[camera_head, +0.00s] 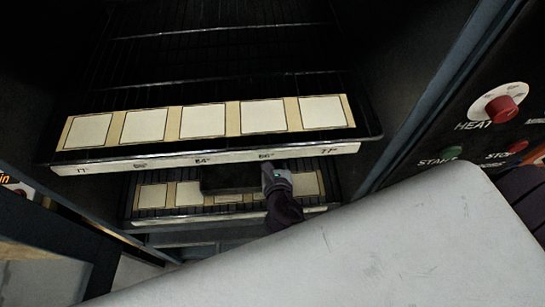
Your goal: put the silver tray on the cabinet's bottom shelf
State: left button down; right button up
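A dark tray-like object (228,179) lies in shadow at the cabinet's lower shelf, below the front edge of the upper shelf. I cannot tell its colour well or whether it rests on the shelf. One gripper (268,178), which seems to be my right, is at the right end of this object. Its fingers are too small and dark to tell open from shut. Its dark wrist runs down behind a large pale grey surface. The lower shelf (327,182) carries a row of cream squares. My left gripper is not in view.
The upper shelf (215,155), also with cream squares, overhangs the lower one closely. A control panel with a red HEAT knob (502,108) is at the right. The pale scratched surface (400,250) fills the lower right close to the camera; I cannot tell what it is.

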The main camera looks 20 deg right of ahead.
jog(key=shift+r, duration=0.2)
jog(key=v, duration=1.2)
jog(key=shift+f, duration=0.1)
